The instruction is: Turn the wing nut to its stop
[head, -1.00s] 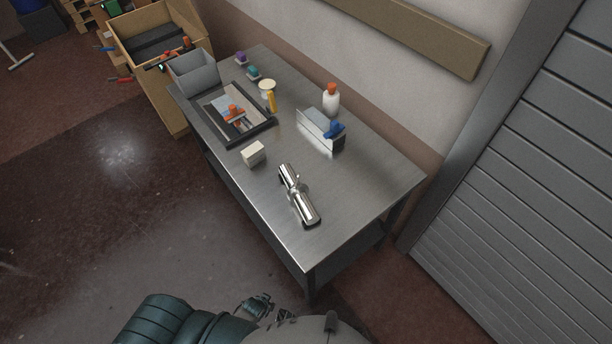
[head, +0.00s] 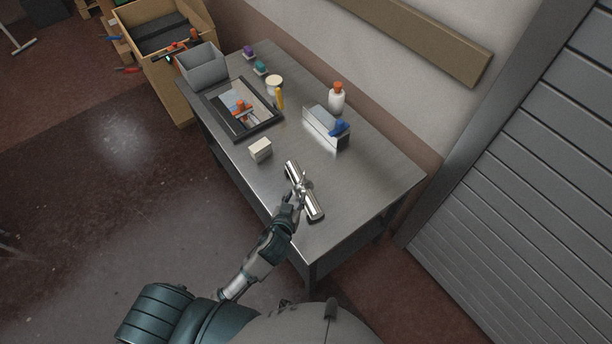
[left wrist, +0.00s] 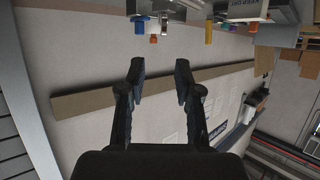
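A shiny chrome cylinder (head: 314,206) lies on the metal table with a small fitting at its middle, partly covered by my left gripper (head: 300,192). In the left wrist view my left gripper (left wrist: 161,72) is open, with its two dark fingers apart and nothing between them. A blue winged-looking part (head: 338,128) sits at the end of an upright metal block (head: 318,125), beyond the gripper; a blue part also shows in the left wrist view (left wrist: 138,27). I cannot tell for sure which part is the wing nut. My right gripper is not in view.
On the table (head: 365,187) stand a white bottle (head: 336,100) with an orange cap, a small white box (head: 260,149), a black-framed tray (head: 268,126) and a grey bin (head: 202,66). A wall with a wooden board (head: 415,38) is behind. The table's right end is clear.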

